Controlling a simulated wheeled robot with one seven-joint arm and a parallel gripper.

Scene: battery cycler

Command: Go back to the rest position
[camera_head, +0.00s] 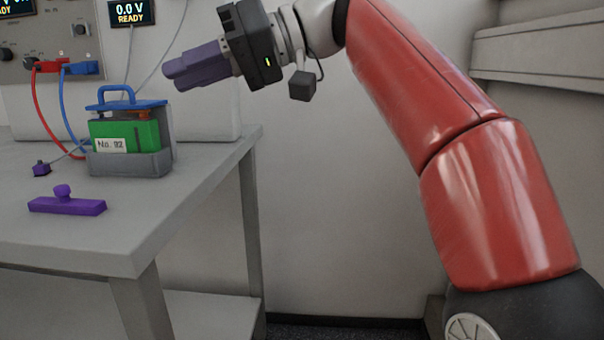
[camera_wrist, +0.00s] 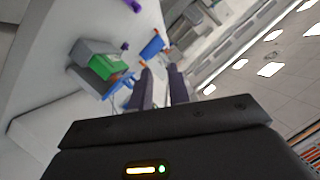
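My gripper (camera_head: 172,76) is in the air at the upper middle of the head view, to the right of and above the battery, touching nothing. In the wrist view its two purple-grey fingers (camera_wrist: 160,68) stand apart with a clear gap and nothing between them. The red arm reaches in from the right. The green battery (camera_head: 146,132), labelled "No. 92", sits upright in a grey holder (camera_head: 130,165) on the table. A blue handled piece (camera_head: 116,98) is on top of it. The battery also shows tilted in the wrist view (camera_wrist: 108,63).
A purple bar with a knob (camera_head: 67,205) lies on the grey table (camera_head: 185,195) near its front. A small purple piece (camera_head: 41,169) is behind it. Red (camera_head: 46,66) and blue (camera_head: 80,68) plugs with cables are at the cycler panel. A shelf (camera_head: 545,50) is at upper right.

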